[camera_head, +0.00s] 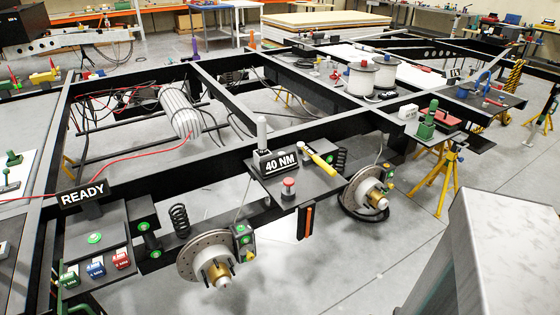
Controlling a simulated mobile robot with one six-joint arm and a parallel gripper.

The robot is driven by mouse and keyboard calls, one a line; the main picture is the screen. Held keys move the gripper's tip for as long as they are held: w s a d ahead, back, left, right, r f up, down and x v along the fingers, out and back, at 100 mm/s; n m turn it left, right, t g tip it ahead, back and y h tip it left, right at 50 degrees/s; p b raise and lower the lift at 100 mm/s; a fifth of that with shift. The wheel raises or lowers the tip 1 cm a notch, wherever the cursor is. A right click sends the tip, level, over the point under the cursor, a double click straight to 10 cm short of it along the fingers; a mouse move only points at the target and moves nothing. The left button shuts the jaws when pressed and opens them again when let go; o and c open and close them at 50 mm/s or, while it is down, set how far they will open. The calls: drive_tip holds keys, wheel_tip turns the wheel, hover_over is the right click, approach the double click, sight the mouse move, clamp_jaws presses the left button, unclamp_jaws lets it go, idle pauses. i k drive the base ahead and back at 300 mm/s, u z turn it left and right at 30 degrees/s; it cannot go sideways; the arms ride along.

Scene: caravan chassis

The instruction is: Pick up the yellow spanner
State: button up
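A yellow tool (318,158), which looks like the yellow spanner, lies on a dark plate (290,190) on the chassis frame, near the middle of the picture. My gripper is not in view.
A red-topped button (288,187) stands on the same plate. Brake discs (207,257) and (366,188) and a coil spring (180,220) are nearby. A "READY" sign (83,194) stands left. Yellow stands (441,180) are at right. Grey floor (320,265) is open in front.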

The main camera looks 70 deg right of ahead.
sight(300, 146)
drive_tip(key=z, duration=0.6)
drive_tip(key=k, duration=0.15)
drive_tip(key=u, duration=1.9)
drive_tip(key=k, duration=1.95)
drive_tip(key=z, duration=0.75)
